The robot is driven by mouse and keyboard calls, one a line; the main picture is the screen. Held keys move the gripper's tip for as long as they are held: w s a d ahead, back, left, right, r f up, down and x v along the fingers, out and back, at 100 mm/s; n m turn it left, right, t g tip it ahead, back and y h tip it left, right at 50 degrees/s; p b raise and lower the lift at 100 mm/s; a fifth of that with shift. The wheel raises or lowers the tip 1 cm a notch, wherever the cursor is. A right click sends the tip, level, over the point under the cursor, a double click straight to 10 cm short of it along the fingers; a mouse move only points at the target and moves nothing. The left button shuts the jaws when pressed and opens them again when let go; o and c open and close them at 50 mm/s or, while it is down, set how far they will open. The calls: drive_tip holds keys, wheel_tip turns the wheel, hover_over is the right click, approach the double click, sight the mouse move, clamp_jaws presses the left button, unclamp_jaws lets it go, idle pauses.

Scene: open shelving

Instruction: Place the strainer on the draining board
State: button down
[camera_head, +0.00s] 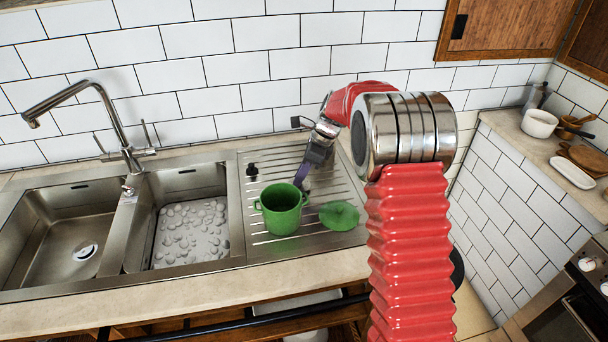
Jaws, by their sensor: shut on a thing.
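A green two-handled pot-like vessel (281,221) is upright over the ribbed steel draining board (262,238), right of the sinks. It is the likeliest strainer, but I cannot make out any holes at this size. My gripper (302,184) reaches down from the upper right to the far right rim of this vessel and is shut on it. The jaws are small in the picture, and the exact contact is hard to see. I cannot tell whether the vessel's base touches the board. A green round lid-like piece (339,215) lies on the board just to its right.
A small black object (252,171) is on the board behind the vessel. Two sink basins (64,240) and a tall tap (115,125) are at left. A tiled wall stands behind. A white pot (539,123) and white dish (572,172) are on the right counter.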

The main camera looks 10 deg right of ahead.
drive_tip(key=c, duration=1.7)
unclamp_jaws()
drive_tip(key=shift+f, duration=0.1)
drive_tip(key=shift+c, duration=0.2)
drive_tip(key=v, duration=1.2)
